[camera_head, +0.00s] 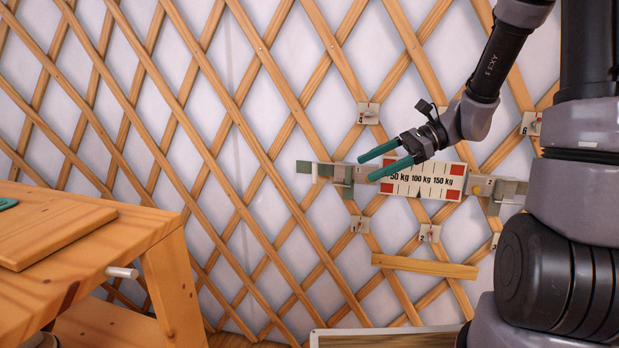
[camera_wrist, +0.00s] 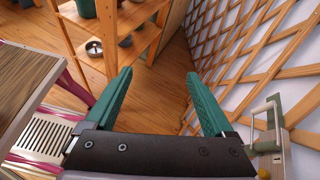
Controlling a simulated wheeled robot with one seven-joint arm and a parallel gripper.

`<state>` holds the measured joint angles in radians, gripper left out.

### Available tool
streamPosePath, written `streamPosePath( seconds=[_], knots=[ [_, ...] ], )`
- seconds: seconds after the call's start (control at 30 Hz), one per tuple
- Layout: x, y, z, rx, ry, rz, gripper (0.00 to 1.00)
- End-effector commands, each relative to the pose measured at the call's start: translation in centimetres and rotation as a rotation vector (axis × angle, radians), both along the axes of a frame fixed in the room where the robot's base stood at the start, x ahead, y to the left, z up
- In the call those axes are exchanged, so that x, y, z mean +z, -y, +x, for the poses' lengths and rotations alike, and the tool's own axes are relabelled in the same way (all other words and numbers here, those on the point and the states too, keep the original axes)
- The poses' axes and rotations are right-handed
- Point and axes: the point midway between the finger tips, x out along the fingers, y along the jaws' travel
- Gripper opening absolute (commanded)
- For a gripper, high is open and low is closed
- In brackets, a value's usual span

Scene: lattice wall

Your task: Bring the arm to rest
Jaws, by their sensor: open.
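My gripper (camera_head: 377,161) has two green fingers and is open and empty. In the head view it points left, in front of the lattice wall (camera_head: 215,95), and covers part of a white scale sign (camera_head: 425,181) with red corners and kg marks. My arm reaches in from the upper right of the head view.
A wooden table (camera_head: 110,245) stands at the lower left, with a white peg on its side. Small numbered hook plates (camera_head: 368,113) and a wooden ledge (camera_head: 425,266) are on the lattice. The wrist view shows a wooden shelf (camera_wrist: 118,62) and a brown-topped table (camera_wrist: 38,80).

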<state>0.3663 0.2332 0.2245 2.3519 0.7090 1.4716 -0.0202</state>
Motion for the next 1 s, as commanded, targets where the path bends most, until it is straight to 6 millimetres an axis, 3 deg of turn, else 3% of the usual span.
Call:
streamPosePath(
  seconds=[0.2, 0.5, 0.8, 1.0],
  knots=[
    [2.5, 1.5, -4.8, 0.204, 0.310, -0.337, 0.88],
    [7.0, 6.0, -8.9, 0.403, 0.757, -0.760, 0.88],
    [11.9, 9.7, -11.2, 0.485, 1.101, -1.049, 0.88],
    [12.8, 10.3, -11.6, 0.495, 1.160, -1.099, 0.88]
  ],
)
